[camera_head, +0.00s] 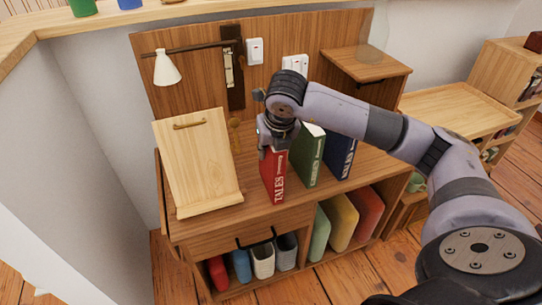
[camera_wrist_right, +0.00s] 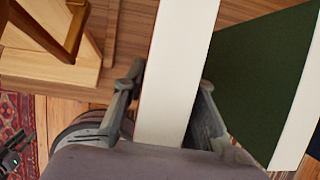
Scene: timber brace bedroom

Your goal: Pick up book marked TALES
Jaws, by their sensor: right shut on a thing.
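The red book marked TALES (camera_head: 274,178) stands upright on the wooden desk top, its spine facing forward. My right gripper (camera_head: 279,148) comes down over its top and is shut on it. In the right wrist view, the book's pale page block (camera_wrist_right: 177,75) runs between the two fingers of the gripper (camera_wrist_right: 168,108), one finger on each side. The upper part of the book is partly hidden by the gripper in the head view. I cannot tell whether the book is lifted off the desk.
A green book (camera_head: 308,158) stands close to the right of the red one, with a blue book (camera_head: 341,152) beyond it. A tilted wooden stand (camera_head: 198,165) is on the left. A white lamp (camera_head: 166,68) hangs behind. Shelves below hold colored items.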

